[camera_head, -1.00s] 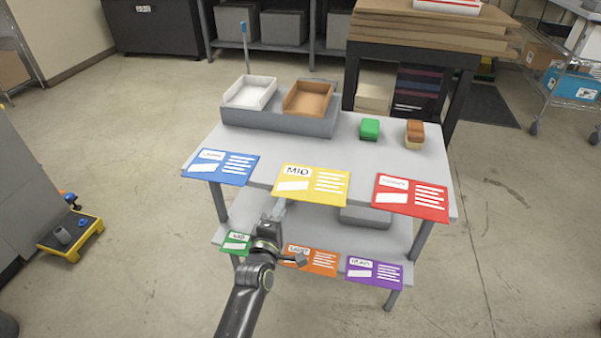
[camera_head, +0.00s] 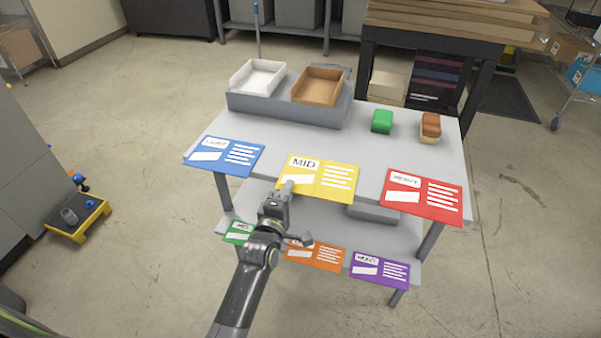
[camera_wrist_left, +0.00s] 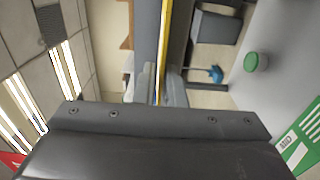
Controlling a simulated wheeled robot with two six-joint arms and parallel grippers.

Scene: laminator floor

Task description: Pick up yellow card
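The yellow card (camera_head: 340,190), marked MID, is at the front edge of the upper table top, between the blue and red cards. My left gripper (camera_head: 287,188) is at the card's lower left part, its tip overlapping the card in the head view. In the left wrist view the yellow card (camera_wrist_left: 165,40) shows edge-on as a thin strip running down between the two fingers (camera_wrist_left: 160,88). The fingers are close to it on both sides; whether they press on it is not clear. My right gripper is not in view.
A blue card (camera_head: 240,172) and a red card (camera_head: 405,198) flank it. Green, orange (camera_head: 327,258) and purple (camera_head: 366,275) cards line the lower shelf, near my left arm. A white tray (camera_head: 247,88), a brown tray (camera_head: 308,97) and a green block (camera_head: 382,121) stand farther back.

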